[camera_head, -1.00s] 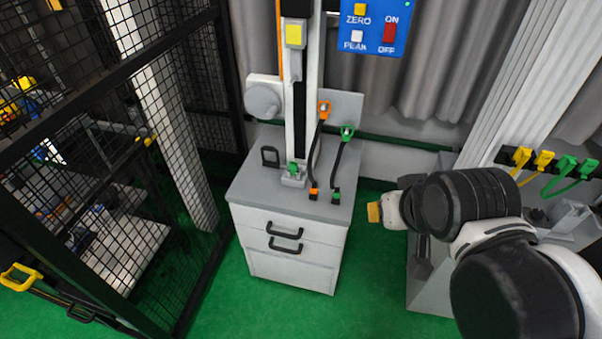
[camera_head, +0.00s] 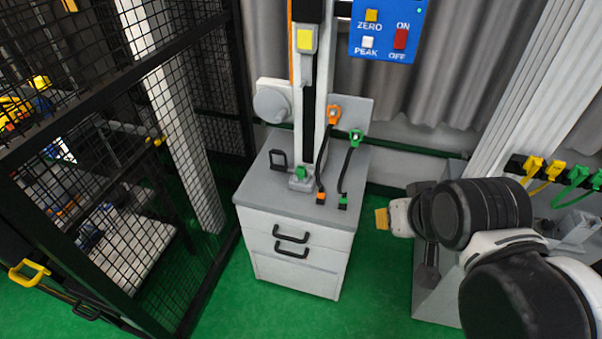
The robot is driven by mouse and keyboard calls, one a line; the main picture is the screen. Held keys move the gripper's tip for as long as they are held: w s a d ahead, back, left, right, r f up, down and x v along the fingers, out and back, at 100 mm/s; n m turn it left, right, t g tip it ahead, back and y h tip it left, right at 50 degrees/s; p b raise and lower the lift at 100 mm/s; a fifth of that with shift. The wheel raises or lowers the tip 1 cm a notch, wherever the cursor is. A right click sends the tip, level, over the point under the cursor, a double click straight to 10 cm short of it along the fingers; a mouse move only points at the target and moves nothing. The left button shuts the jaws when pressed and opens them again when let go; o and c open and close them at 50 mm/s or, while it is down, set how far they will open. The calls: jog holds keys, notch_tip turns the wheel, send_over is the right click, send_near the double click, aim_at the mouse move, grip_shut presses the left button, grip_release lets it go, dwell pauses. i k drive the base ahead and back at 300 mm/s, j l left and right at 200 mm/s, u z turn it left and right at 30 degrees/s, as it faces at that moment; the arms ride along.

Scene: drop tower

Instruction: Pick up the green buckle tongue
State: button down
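A green buckle end (camera_head: 343,202) lies on the grey top of the white cabinet (camera_head: 290,218), near its front right edge. A black strap runs from it up to another green piece (camera_head: 355,137) by the back plate. A third green piece (camera_head: 301,174) sits in the small grey block at the foot of the upright post. I cannot tell for sure which is the tongue. My arm is at the right, and its yellow-tipped end (camera_head: 382,219) is right of the cabinet, apart from the buckles. It appears to be my gripper; its fingers are not clear.
An orange buckle end (camera_head: 320,198) lies just left of the green one, with its own strap. A black mesh cage (camera_head: 200,150) stands left of the cabinet. Yellow and green straps hang from a black rail (camera_head: 515,165) at the right. Green floor (camera_head: 375,280) is free in front.

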aim_at(301, 171)
jog(key=k+j, duration=0.15)
jog(key=j, duration=0.25)
jog(key=k+j, duration=0.15)
jog(key=j, duration=0.2)
jog(key=k+j+z, duration=0.1)
jog(key=j, duration=0.3)
jog(key=k+j, duration=0.2)
jog(key=j, duration=0.15)
